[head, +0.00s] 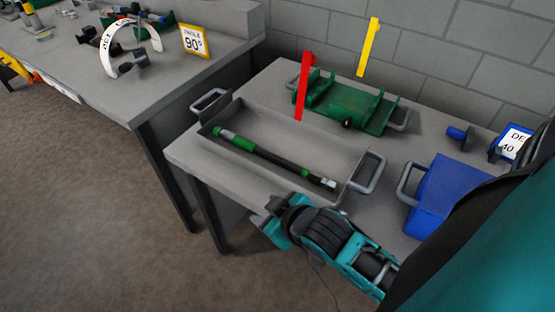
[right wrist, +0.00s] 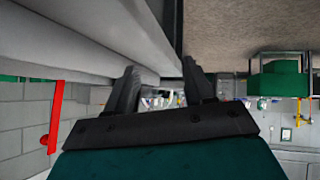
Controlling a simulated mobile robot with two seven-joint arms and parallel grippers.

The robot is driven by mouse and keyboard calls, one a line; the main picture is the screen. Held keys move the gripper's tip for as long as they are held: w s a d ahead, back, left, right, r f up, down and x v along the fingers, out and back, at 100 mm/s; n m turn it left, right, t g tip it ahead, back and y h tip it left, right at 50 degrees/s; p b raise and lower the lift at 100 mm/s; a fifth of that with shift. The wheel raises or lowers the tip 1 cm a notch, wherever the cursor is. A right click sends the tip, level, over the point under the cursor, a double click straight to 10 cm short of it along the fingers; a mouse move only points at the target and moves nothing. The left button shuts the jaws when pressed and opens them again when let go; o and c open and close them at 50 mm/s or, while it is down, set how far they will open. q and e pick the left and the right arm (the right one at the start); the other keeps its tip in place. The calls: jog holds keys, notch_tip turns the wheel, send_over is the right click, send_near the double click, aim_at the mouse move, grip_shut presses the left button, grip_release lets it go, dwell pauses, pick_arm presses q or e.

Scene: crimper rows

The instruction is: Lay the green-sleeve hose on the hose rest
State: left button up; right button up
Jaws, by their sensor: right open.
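The green-sleeve hose (head: 270,158) is a black hose with green bands and pale metal at its right end. It lies lengthwise in a shallow grey tray (head: 310,140) with a handle at each end. A green cradle-like fixture (head: 345,104) stands behind the tray; I cannot tell whether it is the hose rest. My right gripper (head: 277,205) is at the bench's front edge, in front of the tray and apart from the hose. In the right wrist view its two dark fingers (right wrist: 160,85) are spread with nothing between them. My left gripper is not in view.
A red upright (head: 303,88) and a yellow upright (head: 369,47) stand by the green fixture. A blue bin (head: 447,197) is at the right. A second bench (head: 150,80) at the left bears a "90°" sign (head: 193,41).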

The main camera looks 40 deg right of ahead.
jog(key=w+a+r+n+t+y, duration=0.35)
jog(key=w+r+n, duration=0.2)
jog(key=r, duration=0.25)
jog(key=w+a+r+n+t+y, duration=0.25)
jog(key=w+r+n+t, duration=0.2)
jog(key=w+r, duration=0.3)
jog(key=s+a+r+n+g+y, duration=0.1)
jog(key=a+r+n+g+y, duration=0.3)
jog(key=n, duration=0.5)
jog(key=s+a+r+n+g+y, duration=0.1)
jog(key=a+n+g+y, duration=0.35)
jog(key=n+y, duration=0.3)
jog(key=n+g+h+b, duration=0.2)
jog(key=n+g+h, duration=0.8)
jog(key=h, duration=0.8)
send_over(277, 157)
jog(key=shift+n+t, duration=0.25)
jog(key=shift+t, duration=0.1)
jog(key=f, duration=1.1)
jog(key=a+f, duration=0.1)
jog(key=f, duration=0.4)
jog(key=shift+f, duration=0.15)
jog(key=shift+d+f, duration=0.25)
jog(key=shift+f, duration=1.25)
jog(key=shift+d+f, duration=0.2)
jog(key=shift+f, duration=1.25)
jog(key=shift+c, duration=0.3)
